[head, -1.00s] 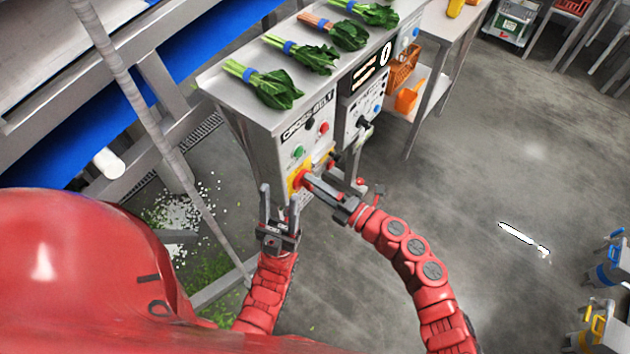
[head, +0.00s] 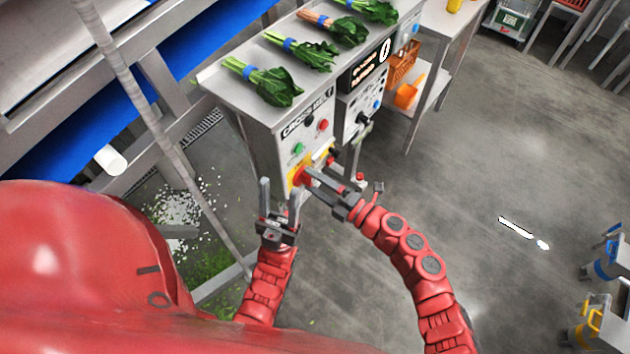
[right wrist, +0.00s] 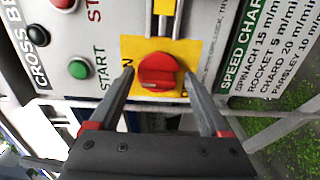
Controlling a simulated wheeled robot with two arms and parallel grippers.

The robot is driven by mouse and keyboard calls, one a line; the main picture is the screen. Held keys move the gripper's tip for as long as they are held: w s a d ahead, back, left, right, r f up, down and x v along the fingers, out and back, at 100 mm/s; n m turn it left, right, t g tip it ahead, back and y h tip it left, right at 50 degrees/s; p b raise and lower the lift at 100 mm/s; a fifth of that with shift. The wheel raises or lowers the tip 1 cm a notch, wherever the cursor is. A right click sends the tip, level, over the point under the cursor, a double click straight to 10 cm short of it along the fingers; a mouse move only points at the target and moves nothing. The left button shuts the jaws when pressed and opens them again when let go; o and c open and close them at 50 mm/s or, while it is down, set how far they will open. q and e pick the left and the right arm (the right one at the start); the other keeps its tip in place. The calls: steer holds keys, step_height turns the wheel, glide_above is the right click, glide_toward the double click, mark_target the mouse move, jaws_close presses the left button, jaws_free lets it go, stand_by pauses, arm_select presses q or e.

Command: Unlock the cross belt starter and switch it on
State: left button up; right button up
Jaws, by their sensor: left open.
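The cross belt starter panel (head: 291,131) is on the front of a steel stand. Low on it is a red rotary switch (head: 301,177) on a yellow plate. In the right wrist view the red switch (right wrist: 159,71) sits between the fingers of my right gripper (head: 318,178), which is open with a small gap on each side. A green start button (right wrist: 79,69) and a black knob (right wrist: 38,35) are beside it. A grey and yellow fitting (right wrist: 164,14) shows above the switch, partly cut off. My left gripper (head: 278,205) is open and empty, below the panel.
Bunches of greens (head: 265,82) lie on the stand's steel top (head: 222,85). A second panel with a display (head: 369,68) is to the right. Orange bins (head: 403,65) sit on a nearby shelf. Floor (head: 480,150) on the right is mostly clear.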

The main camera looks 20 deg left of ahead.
stand_by(0.4)
steer(key=b+v, duration=0.2)
steer(key=v, duration=1.5)
steer(key=shift+d+b, duration=0.15)
steer(key=shift+b, duration=0.15)
steer(key=shift+r, duration=0.1)
